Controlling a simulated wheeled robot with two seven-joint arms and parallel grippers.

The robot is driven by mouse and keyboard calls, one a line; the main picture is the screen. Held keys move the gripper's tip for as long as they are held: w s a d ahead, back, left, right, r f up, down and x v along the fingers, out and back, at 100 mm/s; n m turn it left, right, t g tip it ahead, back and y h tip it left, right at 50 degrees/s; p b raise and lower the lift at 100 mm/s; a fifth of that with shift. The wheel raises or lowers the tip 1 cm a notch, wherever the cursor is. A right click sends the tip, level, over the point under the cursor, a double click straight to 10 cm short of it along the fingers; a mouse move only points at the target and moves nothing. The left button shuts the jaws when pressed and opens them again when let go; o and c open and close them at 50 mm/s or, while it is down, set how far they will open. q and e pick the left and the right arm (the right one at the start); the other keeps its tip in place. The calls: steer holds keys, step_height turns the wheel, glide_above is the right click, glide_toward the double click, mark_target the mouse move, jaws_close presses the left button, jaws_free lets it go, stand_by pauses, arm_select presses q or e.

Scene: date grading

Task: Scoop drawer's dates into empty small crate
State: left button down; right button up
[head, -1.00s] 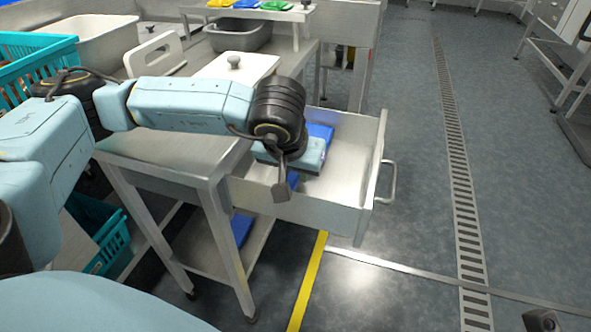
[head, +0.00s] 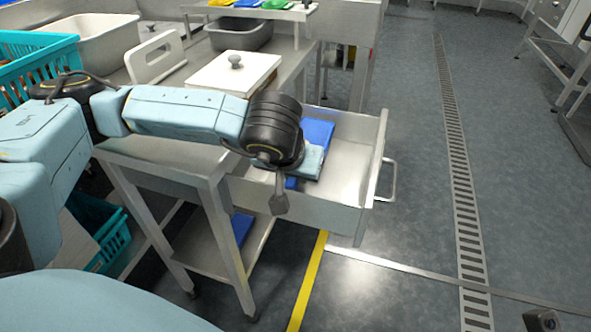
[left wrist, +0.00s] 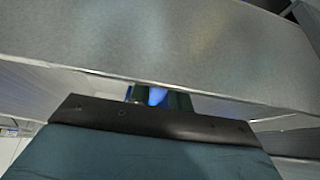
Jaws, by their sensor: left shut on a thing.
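The metal drawer (head: 340,215) is pulled out from the table. A flat blue thing (head: 319,132) shows inside it, partly behind my arm. My left gripper (left wrist: 160,98) is over the drawer, its hand low beside the blue thing and its fingers hidden in the head view. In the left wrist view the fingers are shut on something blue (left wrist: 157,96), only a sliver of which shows. I cannot tell its shape. A plain metal surface fills the upper part of that view. I see no dates. A teal crate (head: 40,66) stands at the left. My right gripper is not in view.
A white lidded box (head: 215,80), a grey tub (head: 240,35) and a white upright board (head: 155,60) stand on the table. Another teal crate (head: 112,235) is below at the left.

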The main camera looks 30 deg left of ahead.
arm_select(q)
steer(key=shift+r, duration=0.1)
steer(key=shift+t, duration=0.5)
steer(key=shift+s+r+p, duration=0.15)
steer(key=shift+r+p, duration=0.15)
steer(key=shift+r, duration=1.05)
steer(key=shift+s+r+p, duration=0.1)
steer(key=shift+r+p, duration=0.2)
steer(key=shift+r, duration=1)
steer(key=shift+s+d+r+t, duration=0.2)
steer(key=shift+s+r, duration=0.2)
steer(key=shift+r, duration=0.3)
steer(key=shift+s+d+r+t, duration=0.1)
steer(key=shift+s+r+t, duration=0.1)
steer(key=shift+s+r, duration=0.35)
steer(key=shift+w+r, duration=0.15)
steer(key=shift+r, duration=0.15)
steer(key=shift+b, duration=0.35)
